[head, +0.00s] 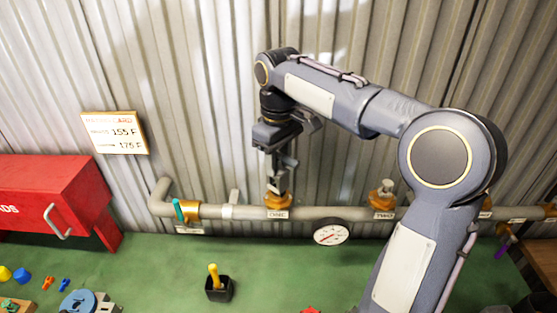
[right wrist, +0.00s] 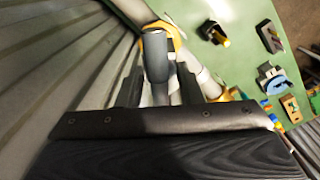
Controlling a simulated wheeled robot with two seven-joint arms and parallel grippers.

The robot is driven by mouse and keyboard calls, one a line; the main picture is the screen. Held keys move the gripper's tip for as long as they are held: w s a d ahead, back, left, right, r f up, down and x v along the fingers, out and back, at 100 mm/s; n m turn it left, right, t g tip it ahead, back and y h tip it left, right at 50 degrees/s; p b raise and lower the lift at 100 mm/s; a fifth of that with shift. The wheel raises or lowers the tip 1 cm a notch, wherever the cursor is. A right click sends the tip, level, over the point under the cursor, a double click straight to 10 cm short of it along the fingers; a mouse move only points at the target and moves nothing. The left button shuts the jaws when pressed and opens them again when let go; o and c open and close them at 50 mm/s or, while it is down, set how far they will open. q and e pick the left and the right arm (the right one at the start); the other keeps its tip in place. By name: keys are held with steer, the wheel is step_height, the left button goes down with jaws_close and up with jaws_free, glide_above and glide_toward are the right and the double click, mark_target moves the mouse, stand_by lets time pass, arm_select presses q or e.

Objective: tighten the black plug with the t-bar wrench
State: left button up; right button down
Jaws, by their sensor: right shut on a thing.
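My right gripper (head: 277,165) points down above the brass fitting (head: 278,201) labelled ONE on the grey pipe. It is shut on a grey bar-shaped piece (right wrist: 157,62), which looks like the t-bar wrench. In the right wrist view this piece stands between the two dark fingers, with the brass fitting (right wrist: 172,32) just beyond. The lower end of the held piece reaches the fitting in the head view, but I cannot tell whether it is seated. I cannot make out the black plug; the gripper and held piece may hide it. My left gripper is not in view.
The pipe (head: 320,213) runs along a corrugated wall. A second fitting (head: 382,200) labelled TWO, a round gauge (head: 331,233) and a teal-handled valve (head: 180,210) sit along it. A black cup (head: 218,291) with a yellow-handled thing and a red box (head: 50,195) stand on the green surface.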

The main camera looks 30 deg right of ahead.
steer(key=shift+r+p, duration=0.3)
steer(key=shift+r, duration=3.5)
